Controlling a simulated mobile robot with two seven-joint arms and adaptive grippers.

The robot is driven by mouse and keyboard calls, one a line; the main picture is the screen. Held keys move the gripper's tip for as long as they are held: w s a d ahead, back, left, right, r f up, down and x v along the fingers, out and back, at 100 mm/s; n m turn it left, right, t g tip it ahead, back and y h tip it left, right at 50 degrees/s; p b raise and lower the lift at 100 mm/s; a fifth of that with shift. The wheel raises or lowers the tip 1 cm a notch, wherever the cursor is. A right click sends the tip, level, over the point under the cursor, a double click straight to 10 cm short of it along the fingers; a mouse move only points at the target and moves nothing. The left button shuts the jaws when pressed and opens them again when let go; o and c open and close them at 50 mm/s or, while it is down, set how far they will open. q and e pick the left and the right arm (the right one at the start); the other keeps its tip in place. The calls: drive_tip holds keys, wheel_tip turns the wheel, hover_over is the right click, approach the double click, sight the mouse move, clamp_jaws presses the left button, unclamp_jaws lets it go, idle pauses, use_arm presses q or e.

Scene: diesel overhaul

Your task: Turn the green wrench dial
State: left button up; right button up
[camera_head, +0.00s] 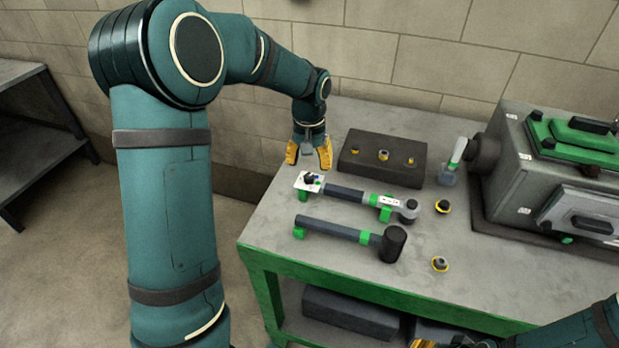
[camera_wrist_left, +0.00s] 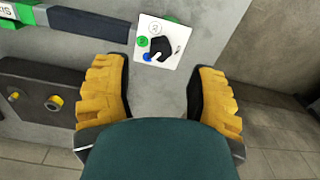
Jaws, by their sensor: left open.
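The torque wrench (camera_head: 345,192) lies in green holders on the bench, its round head to the right. At its left end is a white dial plate (camera_head: 312,182) with a black knob. In the left wrist view the dial (camera_wrist_left: 160,45) shows the black knob beside a green mark, a blue mark and a pale mark; its exact setting is too small to tell. My left gripper (camera_head: 309,157) is open and empty, just behind and above the dial. In the left wrist view the dial is ahead of the gap between its yellow fingers (camera_wrist_left: 160,80). A yellow part of my right gripper (camera_head: 423,343) shows at the bottom edge.
A mallet (camera_head: 340,230) lies in front of the wrench. A dark block (camera_head: 382,157) with several small fittings stands behind it. A grey engine (camera_head: 555,175) fills the bench's right side. The bench's left edge is close to the dial.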

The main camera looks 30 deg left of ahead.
sight(309, 175)
use_arm(q)
drive_tip(key=shift+f+b, duration=0.45)
drive_tip(key=shift+f, duration=2.05)
clamp_jaws()
